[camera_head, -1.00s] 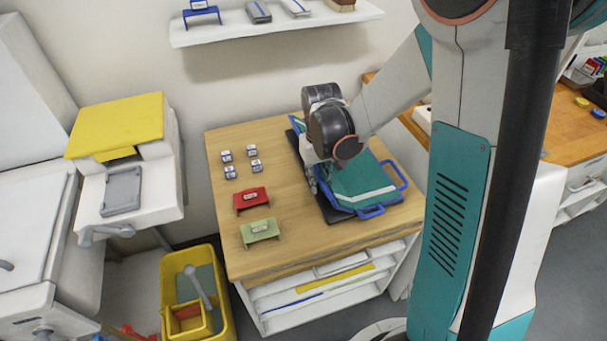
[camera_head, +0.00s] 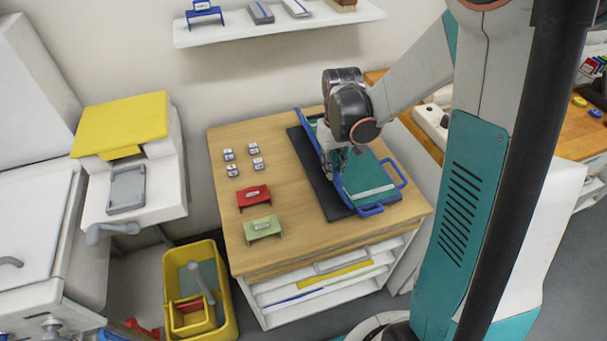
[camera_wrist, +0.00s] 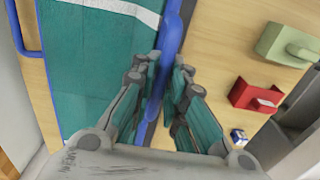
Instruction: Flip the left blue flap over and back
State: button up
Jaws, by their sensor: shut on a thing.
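The left blue flap (camera_head: 306,124) shows as a raised blue edge along the left side of the teal garment (camera_head: 362,176). In the wrist view the blue edge bar (camera_wrist: 171,36) runs between the fingers of my gripper (camera_wrist: 160,85), which is shut on it. In the head view my gripper (camera_head: 334,168) is at the middle of that edge, above the board, and my wrist hides part of the flap. The teal garment, with a white stripe, also shows left of the bar in the wrist view (camera_wrist: 90,75). How far the flap is tilted is hard to tell.
A black mat (camera_head: 313,176) lies bare left of the flap. Blue handles stand at the board's right (camera_head: 396,171) and front (camera_head: 370,210). A red stand (camera_head: 253,197), a green stand (camera_head: 262,228) and several small blue-white blocks (camera_head: 232,171) are on the table's left.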

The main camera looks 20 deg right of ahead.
jog(key=shift+s+d+r, duration=0.15)
jog(key=shift+d+r, duration=0.05)
jog(key=shift+d, duration=0.9)
jog(key=shift+c, duration=0.3)
jog(key=shift+o, duration=0.5)
jog(key=shift+d, duration=2.25)
jog(key=shift+d+f+b, duration=0.3)
jog(key=shift+d+b, duration=0.05)
jog(key=shift+d, duration=0.25)
jog(key=shift+d+f+b, duration=0.25)
jog(key=shift+d+b, duration=0.1)
jog(key=shift+d, duration=0.25)
jog(key=shift+w+f, duration=0.15)
jog(key=shift+w, duration=0.25)
jog(key=shift+c, duration=0.5)
grip_shut()
jog(key=shift+r, duration=0.2)
